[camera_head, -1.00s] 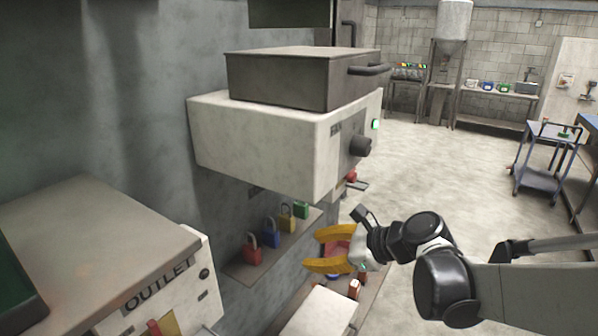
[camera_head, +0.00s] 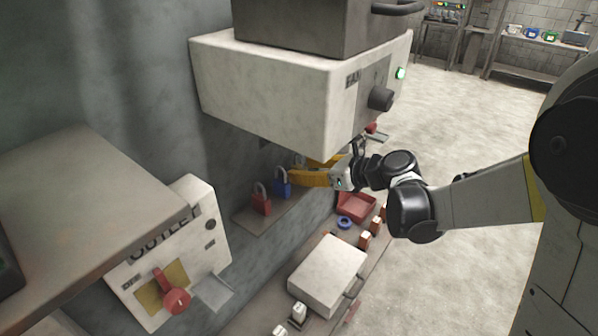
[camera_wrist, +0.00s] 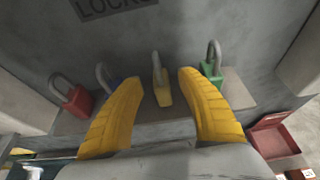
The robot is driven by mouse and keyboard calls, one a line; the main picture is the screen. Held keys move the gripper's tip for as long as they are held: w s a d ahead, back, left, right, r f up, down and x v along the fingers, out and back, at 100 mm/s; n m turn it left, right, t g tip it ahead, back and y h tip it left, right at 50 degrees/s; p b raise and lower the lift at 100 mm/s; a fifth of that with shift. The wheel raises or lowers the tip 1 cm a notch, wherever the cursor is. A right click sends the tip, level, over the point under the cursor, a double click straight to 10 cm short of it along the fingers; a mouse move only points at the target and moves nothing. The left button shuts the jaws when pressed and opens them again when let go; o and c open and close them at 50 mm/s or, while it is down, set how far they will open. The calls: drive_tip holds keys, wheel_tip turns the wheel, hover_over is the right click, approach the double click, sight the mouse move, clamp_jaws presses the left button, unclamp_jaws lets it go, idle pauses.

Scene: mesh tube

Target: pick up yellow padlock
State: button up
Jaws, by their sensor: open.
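The yellow padlock (camera_wrist: 162,88) stands upright on a small wall shelf (camera_wrist: 240,94) in the wrist view, between the blue and green padlocks. My gripper (camera_wrist: 150,85) is open, its two yellow fingers reaching toward the shelf, one on each side of the yellow padlock as seen from the wrist. Whether the fingers touch it is unclear. In the head view my gripper (camera_head: 312,172) is at the shelf beside the blue padlock (camera_head: 282,185), and its fingers mostly hide the yellow padlock.
A red padlock (camera_head: 261,202) stands at the shelf's near end. A green padlock (camera_wrist: 212,68) is close to the right finger. The white fan box (camera_head: 290,90) overhangs the shelf. Below are a white box (camera_head: 328,272) and an open red box (camera_head: 357,206).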

drive_tip(key=shift+x, duration=0.95)
drive_tip(key=shift+d, duration=0.1)
clamp_jaws()
